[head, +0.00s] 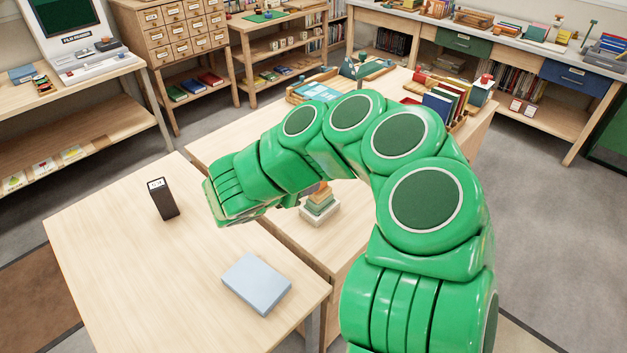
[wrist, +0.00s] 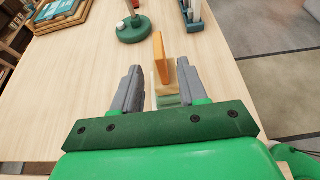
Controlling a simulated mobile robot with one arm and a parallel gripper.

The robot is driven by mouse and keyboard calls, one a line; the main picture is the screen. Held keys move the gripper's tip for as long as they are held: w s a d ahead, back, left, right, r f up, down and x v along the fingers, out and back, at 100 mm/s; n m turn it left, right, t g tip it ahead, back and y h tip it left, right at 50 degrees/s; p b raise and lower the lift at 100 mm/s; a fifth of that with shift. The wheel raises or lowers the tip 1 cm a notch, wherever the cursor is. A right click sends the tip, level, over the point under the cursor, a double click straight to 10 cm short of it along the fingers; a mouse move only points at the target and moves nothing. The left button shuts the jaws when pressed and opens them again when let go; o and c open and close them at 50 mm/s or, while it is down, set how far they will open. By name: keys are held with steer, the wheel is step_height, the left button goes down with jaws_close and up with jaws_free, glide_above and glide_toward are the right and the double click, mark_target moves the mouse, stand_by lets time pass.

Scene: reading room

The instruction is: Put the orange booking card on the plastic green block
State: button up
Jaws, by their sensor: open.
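An orange card (wrist: 161,58) stands on edge in the wrist view, just beyond and between the fingertips of my gripper (wrist: 158,76). Below the card, between the fingers, are a pale piece and a green block (wrist: 168,100). In the head view a small stack shows under my arm: an orange piece (head: 321,190) on top, a green block (head: 322,208) below it, and a whitish base. My arm partly hides this stack and most of my gripper. I cannot tell exactly how the card rests.
A dark upright box (head: 163,200) and a grey-blue flat box (head: 256,284) are on the near table (head: 130,270). On the table behind are a tray (wrist: 60,12), a green round-based stand (wrist: 133,30) and a row of books (head: 445,100). Bare tabletop lies around the stack.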

steer(key=shift+v, duration=1.85)
